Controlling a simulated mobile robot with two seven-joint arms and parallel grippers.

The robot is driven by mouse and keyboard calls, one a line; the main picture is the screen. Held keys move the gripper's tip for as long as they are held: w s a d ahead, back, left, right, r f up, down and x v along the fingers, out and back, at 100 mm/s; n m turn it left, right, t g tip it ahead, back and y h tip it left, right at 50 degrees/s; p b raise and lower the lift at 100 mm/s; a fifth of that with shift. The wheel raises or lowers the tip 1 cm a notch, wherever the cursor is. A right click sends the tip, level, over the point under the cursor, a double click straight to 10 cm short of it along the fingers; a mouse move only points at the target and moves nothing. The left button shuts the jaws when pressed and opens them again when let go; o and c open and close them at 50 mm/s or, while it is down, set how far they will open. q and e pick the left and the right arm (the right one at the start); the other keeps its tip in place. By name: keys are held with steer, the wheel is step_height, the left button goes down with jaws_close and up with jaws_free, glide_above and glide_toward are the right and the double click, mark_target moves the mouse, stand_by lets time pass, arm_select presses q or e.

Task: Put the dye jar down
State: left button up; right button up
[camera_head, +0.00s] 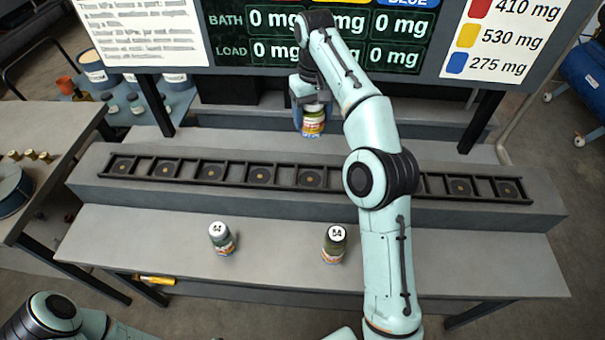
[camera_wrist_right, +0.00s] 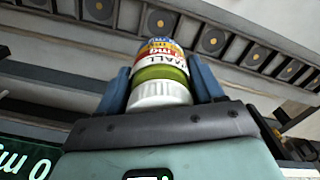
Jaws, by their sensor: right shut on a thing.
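The dye jar (camera_head: 313,122) has a green body, a white-red-yellow-blue label and a white lid. My right gripper (camera_head: 311,100) is shut on it and holds it up above the back of the raised shelf, below the display board. In the right wrist view the jar (camera_wrist_right: 161,72) sits between the two blue fingers (camera_wrist_right: 163,88), lid towards the palm. My left gripper is not in view.
A black rack (camera_head: 235,172) with several square pads runs along the raised step; its pads look empty. The display board (camera_head: 330,50) stands behind. A side table (camera_head: 50,140) is at left. The front bench (camera_head: 140,235) is mostly clear.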

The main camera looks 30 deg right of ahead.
step_height(320, 180, down, 19)
steer(key=shift+f+b, duration=0.2)
steer(key=shift+b, duration=0.55)
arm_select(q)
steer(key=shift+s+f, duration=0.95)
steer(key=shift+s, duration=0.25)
arm_select(e)
steer(key=shift+f, duration=0.1)
steer(key=o, duration=1.2)
steer(key=shift+o, duration=0.2)
